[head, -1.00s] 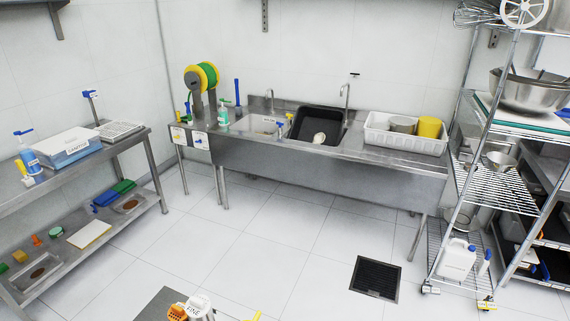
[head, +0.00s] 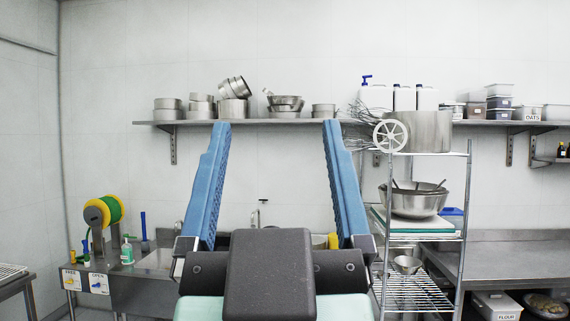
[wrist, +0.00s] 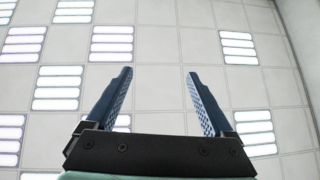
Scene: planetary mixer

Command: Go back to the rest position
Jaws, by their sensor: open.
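My gripper (head: 272,135) is raised in front of the head camera with its two blue ribbed fingers pointing up. The fingers are wide apart and nothing is between them. In the wrist view my gripper (wrist: 160,75) is also open and empty, and behind it is only the ceiling with its light panels (wrist: 110,43). My gripper and wrist hide the middle of the sink counter in the head view.
A steel wall shelf (head: 285,122) with pots runs behind the gripper. A wire rack (head: 420,285) with bowls stands to the right. A sink counter (head: 140,290) with a green-yellow hose reel (head: 104,211) is at left. A steel table (head: 520,250) is at far right.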

